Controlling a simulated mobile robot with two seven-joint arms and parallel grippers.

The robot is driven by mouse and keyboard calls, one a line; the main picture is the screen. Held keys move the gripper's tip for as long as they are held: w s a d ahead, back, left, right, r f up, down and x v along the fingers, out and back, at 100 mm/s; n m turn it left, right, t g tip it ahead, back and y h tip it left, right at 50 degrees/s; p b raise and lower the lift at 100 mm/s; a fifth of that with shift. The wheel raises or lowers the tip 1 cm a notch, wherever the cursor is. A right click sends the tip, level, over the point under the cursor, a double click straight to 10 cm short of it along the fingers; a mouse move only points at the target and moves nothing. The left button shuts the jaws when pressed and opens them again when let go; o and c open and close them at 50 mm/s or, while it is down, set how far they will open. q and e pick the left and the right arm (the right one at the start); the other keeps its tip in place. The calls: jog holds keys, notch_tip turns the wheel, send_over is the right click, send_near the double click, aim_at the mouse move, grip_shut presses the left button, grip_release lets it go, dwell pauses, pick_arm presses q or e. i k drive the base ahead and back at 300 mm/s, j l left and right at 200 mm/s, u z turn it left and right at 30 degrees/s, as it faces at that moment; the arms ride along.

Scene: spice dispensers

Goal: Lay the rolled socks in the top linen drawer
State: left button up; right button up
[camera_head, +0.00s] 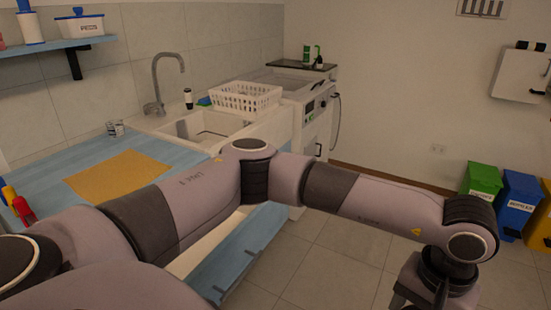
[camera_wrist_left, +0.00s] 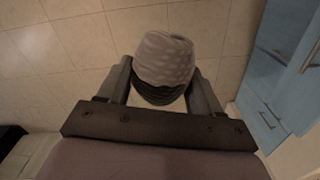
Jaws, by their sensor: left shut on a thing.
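My left gripper (camera_wrist_left: 163,90) is shut on the rolled socks (camera_wrist_left: 165,58), a grey speckled bundle with a darker band, held above the tiled floor in the left wrist view. In the head view my left arm crosses to the lower right, where its gripper (camera_head: 432,292) is partly cut off by the bottom edge; the socks cannot be made out there. Light-blue cabinet fronts (camera_wrist_left: 280,60) with metal handles are at the right of the left wrist view. I cannot tell which is the top linen drawer or whether it is open. My right gripper is out of view.
A blue counter (camera_head: 75,172) with an orange mat (camera_head: 118,177) runs along the left, beside a sink and a white basket (camera_head: 245,99). Green (camera_head: 482,180) and blue (camera_head: 517,200) bins stand at the right. The tiled floor (camera_head: 345,240) between is clear.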

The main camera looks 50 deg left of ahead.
aim_at(223, 227)
jog(key=i+u, duration=0.3)
jog(key=i+l+u, duration=0.1)
jog(key=i+u, duration=0.2)
jog(key=i, duration=0.25)
jog(key=i+j+u, duration=0.1)
jog(key=i+u, duration=0.15)
jog(key=u, duration=0.2)
jog(key=i+u, duration=0.25)
jog(key=u, duration=0.15)
jog(key=i+l+u, duration=0.1)
jog(key=u, duration=0.35)
jog(key=i, duration=0.1)
